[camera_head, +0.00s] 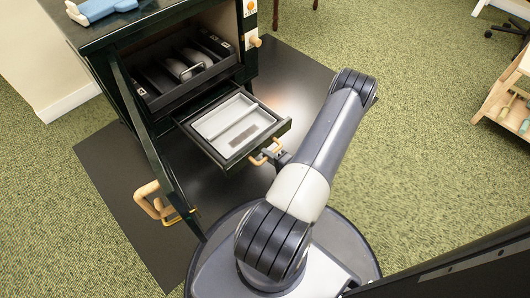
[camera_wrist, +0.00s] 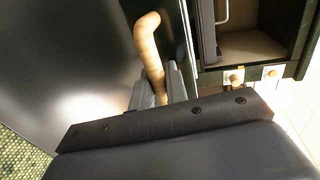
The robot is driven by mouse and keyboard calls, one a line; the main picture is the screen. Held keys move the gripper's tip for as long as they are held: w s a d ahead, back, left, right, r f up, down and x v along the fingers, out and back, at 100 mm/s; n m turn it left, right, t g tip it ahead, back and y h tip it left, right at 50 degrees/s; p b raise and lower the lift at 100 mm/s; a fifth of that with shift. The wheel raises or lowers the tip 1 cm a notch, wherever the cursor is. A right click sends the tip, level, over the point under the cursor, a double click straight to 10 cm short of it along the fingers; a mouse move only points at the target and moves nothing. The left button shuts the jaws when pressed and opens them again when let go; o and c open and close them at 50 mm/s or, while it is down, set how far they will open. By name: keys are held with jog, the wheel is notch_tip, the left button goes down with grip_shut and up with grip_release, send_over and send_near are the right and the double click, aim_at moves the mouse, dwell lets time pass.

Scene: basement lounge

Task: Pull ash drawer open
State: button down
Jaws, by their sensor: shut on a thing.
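The ash drawer (camera_head: 233,128) is a shallow dark-rimmed drawer with a light grey inside. It stands pulled out from the front of the dark green stove (camera_head: 100,38), and a small dark patch lies on its floor. Its tan curved handle (camera_head: 262,156) is on the front face; in the wrist view the handle (camera_wrist: 150,55) rises from between my fingers. My gripper (camera_head: 279,157) is shut on this handle, which also shows at the gripper (camera_wrist: 158,88) in the wrist view. The fingertips are partly hidden by my wrist.
The stove door (camera_head: 150,145) hangs open at the left, with a tan handle (camera_head: 155,207). Above the drawer is an open firebox with a dark grate (camera_head: 185,70). A black floor mat (camera_head: 110,165) lies below. A wooden cart (camera_head: 505,100) stands far right; green carpet between is clear.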

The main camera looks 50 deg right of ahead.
jog(key=shift+s, duration=0.2)
jog(key=c, duration=1.5)
grip_release()
jog(key=shift+o, duration=0.2)
